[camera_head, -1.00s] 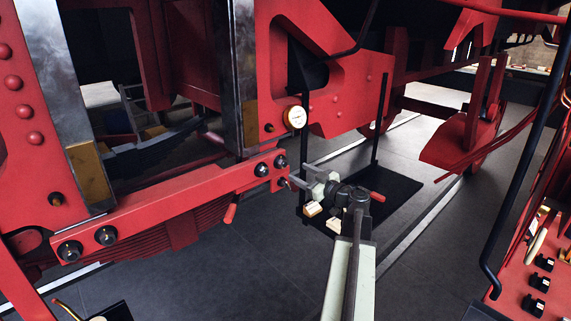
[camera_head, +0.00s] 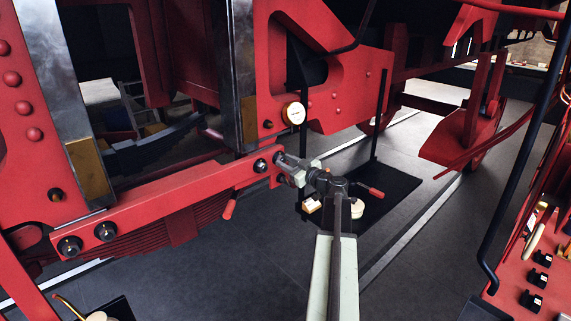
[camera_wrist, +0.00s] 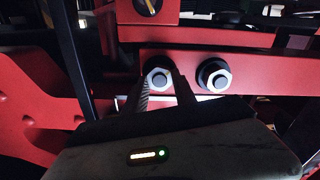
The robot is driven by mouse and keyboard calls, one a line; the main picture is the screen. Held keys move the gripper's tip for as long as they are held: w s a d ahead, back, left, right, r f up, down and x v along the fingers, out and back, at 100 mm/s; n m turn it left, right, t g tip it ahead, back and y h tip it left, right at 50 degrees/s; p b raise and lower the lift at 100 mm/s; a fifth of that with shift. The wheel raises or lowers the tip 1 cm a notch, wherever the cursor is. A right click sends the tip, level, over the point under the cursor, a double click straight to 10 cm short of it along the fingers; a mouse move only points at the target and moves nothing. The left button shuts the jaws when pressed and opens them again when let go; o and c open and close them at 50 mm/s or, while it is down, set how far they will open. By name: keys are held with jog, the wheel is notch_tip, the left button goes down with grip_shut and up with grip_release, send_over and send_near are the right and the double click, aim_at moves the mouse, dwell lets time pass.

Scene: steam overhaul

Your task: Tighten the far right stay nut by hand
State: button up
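The red stay bar (camera_head: 180,195) runs across the frame, with dark nuts at both ends. The far right stay nut (camera_head: 278,157) is at the bar's right end, partly behind my gripper (camera_head: 284,168). In the wrist view, a bright hex nut (camera_wrist: 158,77) sits between the two fingertips of my gripper (camera_wrist: 160,88), one on each side. The fingers look open around it; I cannot tell whether either touches. A second hex nut (camera_wrist: 213,76) is on the red bar to its right, outside the fingers.
A round white gauge (camera_head: 294,113) is just above the bar's right end. A red handle (camera_head: 229,209) hangs below the bar. A dark mat (camera_head: 395,190) with a thin black post lies behind my arm. A red bench (camera_head: 535,265) with black holders is at the right.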

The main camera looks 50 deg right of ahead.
grip_shut()
jog(key=shift+s+a, duration=0.15)
jog(key=shift+a, duration=0.15)
jog(key=shift+d+f, duration=0.1)
jog(key=shift+d, duration=0.15)
jog(key=m, duration=0.5)
jog(key=shift+d+m, duration=0.1)
jog(key=shift+m, duration=0.3)
jog(key=m, duration=0.7)
jog(key=shift+d, duration=0.1)
jog(key=m, duration=0.3)
jog(key=shift+m, duration=0.4)
jog(key=m, duration=0.3)
jog(key=shift+m, duration=0.3)
jog(key=m, duration=0.6)
jog(key=shift+m, duration=0.3)
